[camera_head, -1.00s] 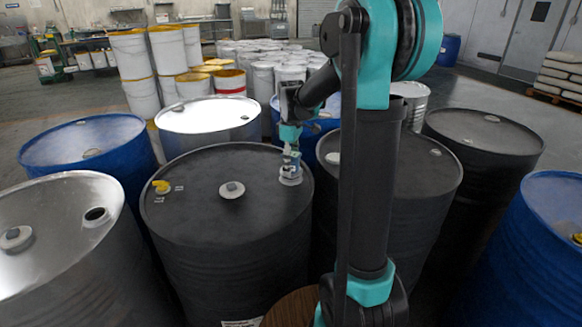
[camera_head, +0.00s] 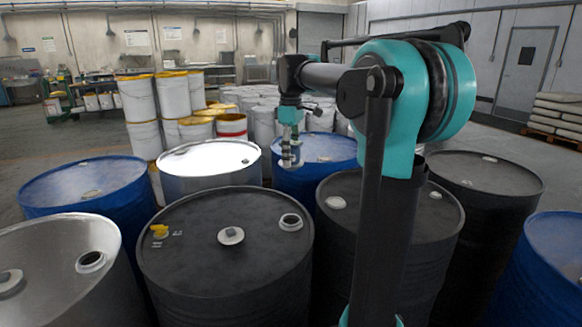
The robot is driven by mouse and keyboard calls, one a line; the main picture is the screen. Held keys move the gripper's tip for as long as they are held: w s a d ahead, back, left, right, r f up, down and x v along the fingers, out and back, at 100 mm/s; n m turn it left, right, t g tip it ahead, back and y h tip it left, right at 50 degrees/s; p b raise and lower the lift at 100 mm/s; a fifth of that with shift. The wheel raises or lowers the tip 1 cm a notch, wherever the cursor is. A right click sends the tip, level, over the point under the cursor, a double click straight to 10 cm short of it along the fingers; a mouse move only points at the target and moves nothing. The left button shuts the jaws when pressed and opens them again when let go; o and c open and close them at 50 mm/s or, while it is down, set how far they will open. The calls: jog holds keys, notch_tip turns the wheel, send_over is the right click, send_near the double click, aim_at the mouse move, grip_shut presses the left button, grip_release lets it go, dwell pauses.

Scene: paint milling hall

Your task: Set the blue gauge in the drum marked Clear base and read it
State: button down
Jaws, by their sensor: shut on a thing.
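My gripper (camera_head: 290,153) hangs from the arm, pointing down, above and behind the right rim of the front black drum (camera_head: 205,268). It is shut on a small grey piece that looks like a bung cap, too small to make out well. Below it, the black drum has an open round hole with a pale ring (camera_head: 291,221) near its right edge. A grey plug (camera_head: 231,235) sits in the middle of its lid, and a small yellow piece (camera_head: 159,231) lies on the left. I see no blue gauge. No drum marking is readable here, so I cannot tell which is Clear base.
A steel drum (camera_head: 60,250) with an open hole is at the front left. Blue drums (camera_head: 85,183), a shiny steel drum (camera_head: 210,160) and more black drums (camera_head: 480,175) crowd around. Stacked white pails (camera_head: 140,105) stand behind. Open floor lies at the far left.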

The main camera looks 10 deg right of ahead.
notch_tip(320, 180, up, 10)
jog(key=shift+f, duration=0.1)
dwell(0.4)
